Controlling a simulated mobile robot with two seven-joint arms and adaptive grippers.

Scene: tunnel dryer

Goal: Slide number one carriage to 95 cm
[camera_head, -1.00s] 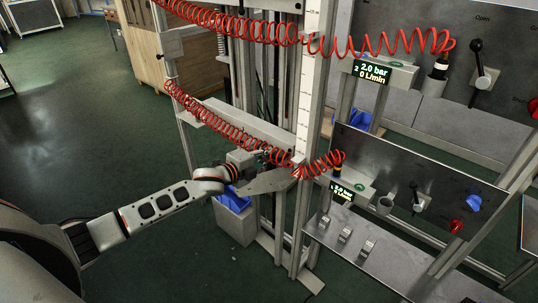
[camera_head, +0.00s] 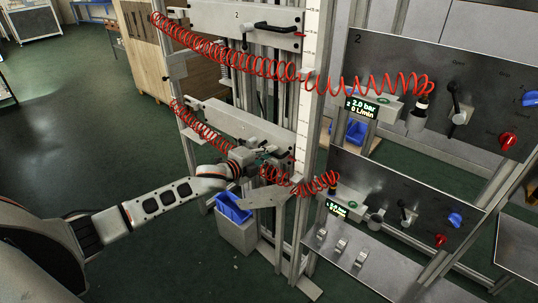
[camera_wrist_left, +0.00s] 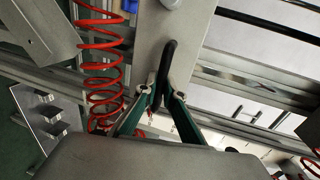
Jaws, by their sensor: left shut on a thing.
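The lower carriage (camera_head: 236,120) is a pale metal plate across the uprights of the left frame, with a red coiled hose (camera_head: 205,127) hanging in front. I take it as number one; its own number is not readable. Its black handle (camera_wrist_left: 168,70) shows in the left wrist view. My left gripper (camera_head: 263,166) is shut on that handle, with its green-sided fingers (camera_wrist_left: 160,96) on either side of it. In the head view the gripper hides the handle. The white scale strip (camera_head: 311,60) runs up the right upright; its figures are too small to read. My right gripper is not in view.
The upper carriage (camera_head: 215,17), marked 2, hangs above with its own black handle. A metal plate (camera_head: 258,197) and a blue bin (camera_head: 233,208) are below my gripper. The lower control panel (camera_head: 420,205) stands to the right. Floor on the left is open.

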